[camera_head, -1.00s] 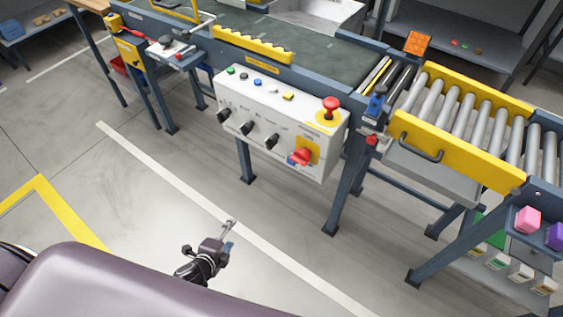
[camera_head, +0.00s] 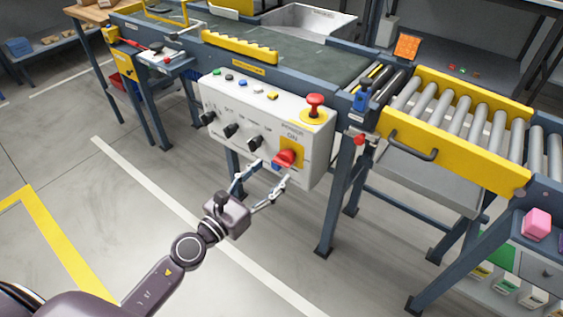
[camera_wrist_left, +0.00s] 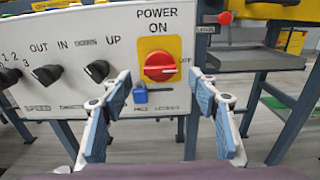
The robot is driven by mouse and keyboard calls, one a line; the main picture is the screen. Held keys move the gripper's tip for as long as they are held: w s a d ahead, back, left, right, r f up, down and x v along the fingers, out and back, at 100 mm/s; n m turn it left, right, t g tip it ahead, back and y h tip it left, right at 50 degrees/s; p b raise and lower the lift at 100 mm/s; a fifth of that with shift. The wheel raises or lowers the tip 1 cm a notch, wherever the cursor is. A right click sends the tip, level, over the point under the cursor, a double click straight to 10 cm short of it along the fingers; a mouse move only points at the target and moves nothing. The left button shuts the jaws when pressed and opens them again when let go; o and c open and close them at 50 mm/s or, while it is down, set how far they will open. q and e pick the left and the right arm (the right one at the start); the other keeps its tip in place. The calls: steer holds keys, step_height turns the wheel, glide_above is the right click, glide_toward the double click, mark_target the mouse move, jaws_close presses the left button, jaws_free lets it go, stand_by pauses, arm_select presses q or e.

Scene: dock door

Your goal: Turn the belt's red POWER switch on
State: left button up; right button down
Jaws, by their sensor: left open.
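The red POWER switch (camera_head: 285,158) is a rotary knob on a yellow plate at the lower right of the white control panel (camera_head: 225,105). In the left wrist view the red knob (camera_wrist_left: 160,67) sits above and between my fingers, its pale mark pointing sideways toward an "OFF" label partly cut off in reading; "POWER ON" is printed above. A blue padlock-like piece (camera_wrist_left: 140,94) hangs at its lower left. My left gripper (camera_head: 262,180) is open and empty, just in front of and below the knob, apparently apart from it. My right gripper is out of view.
Black knobs (camera_head: 231,130) line the panel's left part. A red mushroom button (camera_head: 315,104) stands on the panel top above the switch. A roller conveyor with a yellow guard (camera_head: 440,150) is at the right. Open floor lies in front.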

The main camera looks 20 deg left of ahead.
mark_target(280, 164)
arm_select(q)
steer(key=x, duration=0.5)
steer(key=shift+w+d+p, duration=0.15)
steer(key=shift+w+p, duration=0.2)
steer(key=shift+p, duration=0.05)
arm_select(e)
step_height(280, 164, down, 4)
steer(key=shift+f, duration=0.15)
arm_select(q)
steer(key=c, duration=1.2)
steer(key=shift+o, duration=0.2)
